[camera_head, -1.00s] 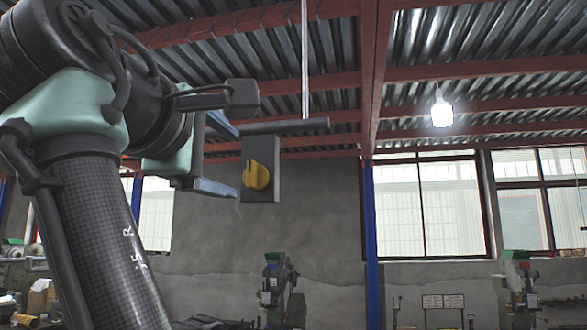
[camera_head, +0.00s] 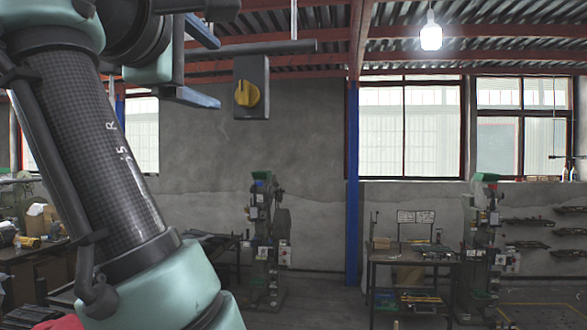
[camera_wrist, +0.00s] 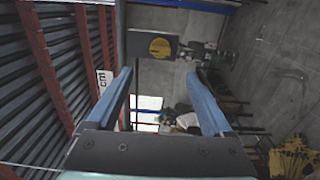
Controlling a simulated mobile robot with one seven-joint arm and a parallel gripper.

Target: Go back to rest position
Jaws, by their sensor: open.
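My gripper (camera_head: 219,74) is at the upper left in the head view, its two blue fingers apart and nothing between them. The wrist view also shows the open gripper (camera_wrist: 158,80). A grey switch box (camera_head: 262,74) with a yellow rotary knob (camera_head: 248,94) hangs from a dark horizontal bar (camera_head: 262,48), just right of the fingertips in the head view. In the wrist view the switch box (camera_wrist: 135,44) appears beyond the fingertips, with a visible gap. My arm covers the left side of the head view.
A green-topped press (camera_head: 262,220) stands behind at centre, another press (camera_head: 482,230) at the right. A small worktable (camera_head: 410,258) stands between them, beside a blue column (camera_head: 352,190). A cluttered bench (camera_head: 35,252) is at the left. Open floor shows at lower centre.

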